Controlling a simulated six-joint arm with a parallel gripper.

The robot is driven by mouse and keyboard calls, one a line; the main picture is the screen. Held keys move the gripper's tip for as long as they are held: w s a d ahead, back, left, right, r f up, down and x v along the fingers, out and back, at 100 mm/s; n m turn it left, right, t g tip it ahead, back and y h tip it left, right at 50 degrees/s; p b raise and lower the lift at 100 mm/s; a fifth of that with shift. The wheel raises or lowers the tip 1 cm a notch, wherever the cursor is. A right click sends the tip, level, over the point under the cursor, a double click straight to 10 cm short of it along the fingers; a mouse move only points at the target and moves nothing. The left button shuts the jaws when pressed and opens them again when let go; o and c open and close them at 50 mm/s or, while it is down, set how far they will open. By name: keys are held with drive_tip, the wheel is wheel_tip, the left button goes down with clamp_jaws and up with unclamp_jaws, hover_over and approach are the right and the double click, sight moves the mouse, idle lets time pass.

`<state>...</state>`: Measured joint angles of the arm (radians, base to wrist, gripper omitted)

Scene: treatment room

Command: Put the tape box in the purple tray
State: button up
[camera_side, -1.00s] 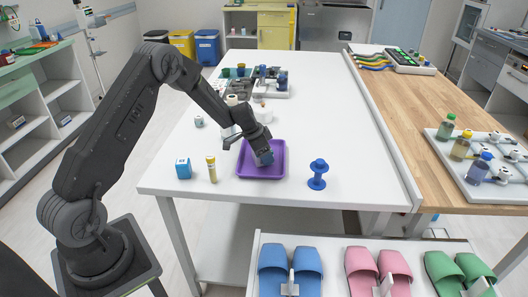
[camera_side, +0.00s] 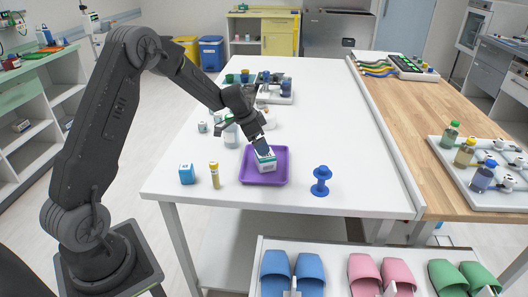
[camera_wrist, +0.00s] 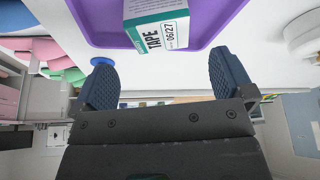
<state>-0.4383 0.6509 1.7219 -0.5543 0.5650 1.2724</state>
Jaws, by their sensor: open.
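The tape box (camera_side: 265,161), white and teal with a printed label, rests in the purple tray (camera_side: 273,180) on the white table. In the wrist view the box (camera_wrist: 158,25) shows "TAPE" on its label, and the tray (camera_wrist: 225,22) lies under and around it. My gripper (camera_side: 260,148) is just above the box in the side view. In the wrist view its two blue fingers (camera_wrist: 166,85) are spread wide with nothing between them, and the box is beyond the fingertips, apart from them.
Jars (camera_side: 231,135) and a rack of items (camera_side: 272,88) are behind. The table's right side is clear.

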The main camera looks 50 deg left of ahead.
drive_tip(key=s+d+r+n, duration=0.1)
drive_tip(key=s+d+r, duration=0.5)
drive_tip(key=r, duration=0.2)
drive_tip(key=s+d+r, duration=0.6)
drive_tip(key=r, duration=0.3)
drive_tip(key=s+d+n+y, duration=0.1)
drive_tip(key=s+d, duration=0.2)
drive_tip(key=s, duration=0.6)
drive_tip(key=s+d+r+n+t, duration=0.1)
drive_tip(key=s+d, duration=0.3)
drive_tip(key=s, duration=0.5)
drive_tip(key=shift+s+r+n+y, duration=0.3)
drive_tip(key=shift+s+n+y, duration=0.1)
drive_tip(key=shift+n, duration=0.3)
